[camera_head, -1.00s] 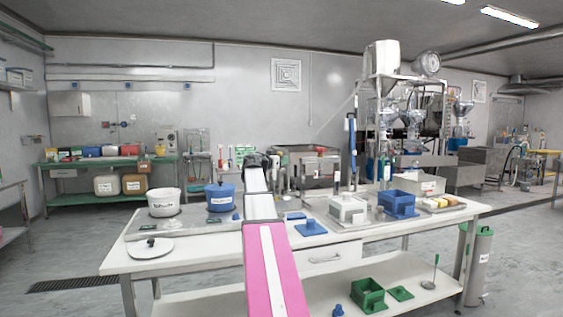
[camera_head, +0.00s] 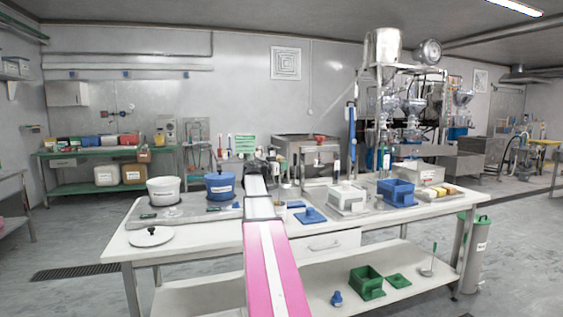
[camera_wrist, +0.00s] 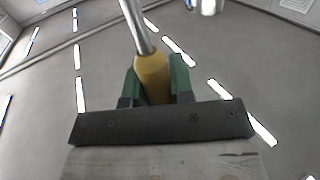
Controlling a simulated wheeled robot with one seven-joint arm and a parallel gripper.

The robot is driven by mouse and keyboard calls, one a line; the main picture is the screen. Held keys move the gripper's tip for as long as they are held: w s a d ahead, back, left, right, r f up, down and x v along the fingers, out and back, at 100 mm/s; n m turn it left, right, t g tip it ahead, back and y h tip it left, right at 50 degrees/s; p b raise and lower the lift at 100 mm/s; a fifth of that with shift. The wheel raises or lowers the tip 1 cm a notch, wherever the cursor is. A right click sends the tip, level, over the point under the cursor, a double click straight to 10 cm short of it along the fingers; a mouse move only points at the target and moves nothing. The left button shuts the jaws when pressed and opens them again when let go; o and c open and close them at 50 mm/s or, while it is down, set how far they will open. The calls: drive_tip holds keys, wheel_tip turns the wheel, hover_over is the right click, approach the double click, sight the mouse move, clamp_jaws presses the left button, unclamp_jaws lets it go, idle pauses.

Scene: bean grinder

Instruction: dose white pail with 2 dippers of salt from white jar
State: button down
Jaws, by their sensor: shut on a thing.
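I cannot make out for sure which thing is the white jar, and no salt can be made out. My gripper (camera_wrist: 152,82) has green fingers shut on the yellow handle (camera_wrist: 151,68) of a tool with a metal rod, seemingly the dipper. The tool's far end is out of the wrist view. In the head view my gripper (camera_head: 262,161) is small and dark, over the table's far side, right of the blue pail (camera_head: 220,187); the tool is hard to make out there.
A white lid with a black knob (camera_head: 151,236) lies at the table's front left. A ladle (camera_head: 429,266) is on the lower shelf.

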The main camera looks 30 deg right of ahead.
drive_tip(key=shift+f, duration=2.9)
wheel_tip(320, 180, up, 12)
drive_tip(key=shift+f, duration=0.2)
drive_tip(key=shift+a, duration=0.1)
idle(0.4)
